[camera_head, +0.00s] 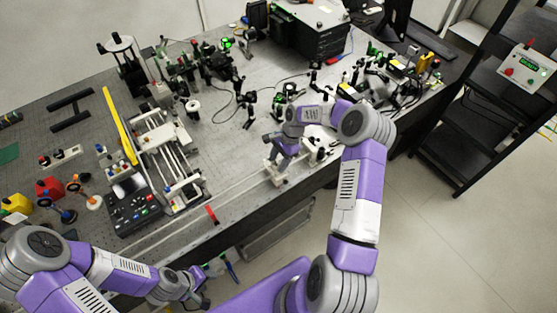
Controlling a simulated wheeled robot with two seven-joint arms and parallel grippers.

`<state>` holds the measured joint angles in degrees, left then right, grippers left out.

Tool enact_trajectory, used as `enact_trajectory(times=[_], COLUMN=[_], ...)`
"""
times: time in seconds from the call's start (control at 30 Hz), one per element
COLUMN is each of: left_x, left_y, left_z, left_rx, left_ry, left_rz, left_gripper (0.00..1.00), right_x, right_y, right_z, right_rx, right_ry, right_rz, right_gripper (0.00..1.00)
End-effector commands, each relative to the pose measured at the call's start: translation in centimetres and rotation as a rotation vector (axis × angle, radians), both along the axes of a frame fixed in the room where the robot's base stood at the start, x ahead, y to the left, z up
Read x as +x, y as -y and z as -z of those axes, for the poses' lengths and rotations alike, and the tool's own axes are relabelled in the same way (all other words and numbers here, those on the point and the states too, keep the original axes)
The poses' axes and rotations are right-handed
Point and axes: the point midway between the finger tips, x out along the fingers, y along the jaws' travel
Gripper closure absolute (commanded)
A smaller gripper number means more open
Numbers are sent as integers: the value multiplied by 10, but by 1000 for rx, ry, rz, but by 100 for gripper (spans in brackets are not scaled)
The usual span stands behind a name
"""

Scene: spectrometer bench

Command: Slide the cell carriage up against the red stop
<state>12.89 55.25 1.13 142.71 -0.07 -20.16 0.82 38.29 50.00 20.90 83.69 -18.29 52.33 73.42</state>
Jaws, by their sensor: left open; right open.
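The red stop (212,215) is a small upright red piece on the long pale rail (238,189) along the bench's front edge. The white cell carriage (277,178) sits on the same rail, to the right of the stop, with a clear stretch of rail between them. My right gripper (276,152) is open and right at the carriage; whether its fingers touch it cannot be told. The arm hides part of the carriage area. My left gripper (203,297) is open, low in front of the bench, well away from the carriage and partly hard to make out.
A control box (133,204) with a screen and a white-railed frame (170,150) stand behind the rail on the left. Optical mounts (375,90) and cables crowd the back right. A black shelf rack (455,140) stands to the right of the bench.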

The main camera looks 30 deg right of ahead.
Motion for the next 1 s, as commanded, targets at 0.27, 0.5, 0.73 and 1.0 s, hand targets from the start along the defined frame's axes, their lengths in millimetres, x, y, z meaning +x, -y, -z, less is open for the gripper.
enact_trajectory(times=[0.27, 0.5, 0.73, 1.0], left_x=[0, 0, 0, 0], left_y=[0, 0, 0, 0], left_z=[0, 0, 3, 11], left_rx=[0, 0, 0, 0], left_ry=[0, 0, 0, 0], left_rz=[0, 0, 0, 0], left_gripper=[57, 57, 57, 57], right_x=[0, 0, -2, -12], right_y=[0, 0, -21, -85], right_z=[0, 0, 0, 1], right_rx=[0, 0, 2, 2], right_ry=[0, 0, -1, -3], right_rz=[0, 0, -5, 4], right_gripper=[85, 100, 100, 100])
